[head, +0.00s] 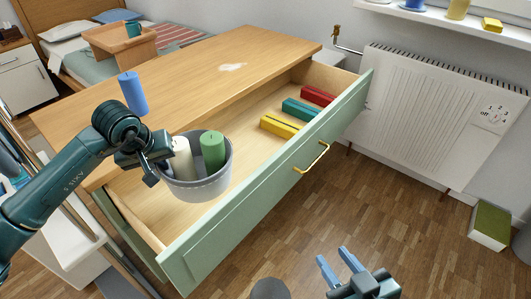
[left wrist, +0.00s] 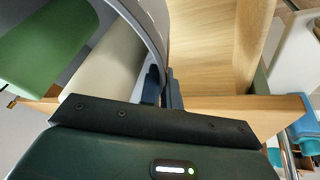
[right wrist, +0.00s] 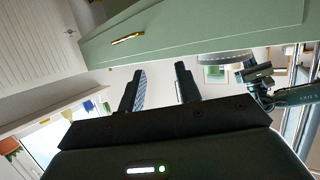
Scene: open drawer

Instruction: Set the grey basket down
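The grey basket (head: 200,188) holds a cream candle (head: 181,158) and a green candle (head: 212,150). It is roughly upright at the near left end of the open drawer (head: 230,229). My left gripper (head: 163,165) is shut on its rim at the left side; the left wrist view shows the curved wall (left wrist: 152,30) between the fingers. In the right wrist view the basket (right wrist: 240,57) shows past the drawer front's top edge, so it seems held up; its underside's clearance is hard to tell. My right gripper (head: 338,264) is open and empty in front of the drawer.
Yellow (head: 279,126), teal (head: 300,110) and red (head: 318,95) blocks lie in the drawer's far part. Bare drawer floor lies between them and the basket. A blue candle (head: 132,93) stands on the wooden top (head: 200,80), which is otherwise largely clear. A gold handle (head: 311,158) sticks out of the front.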

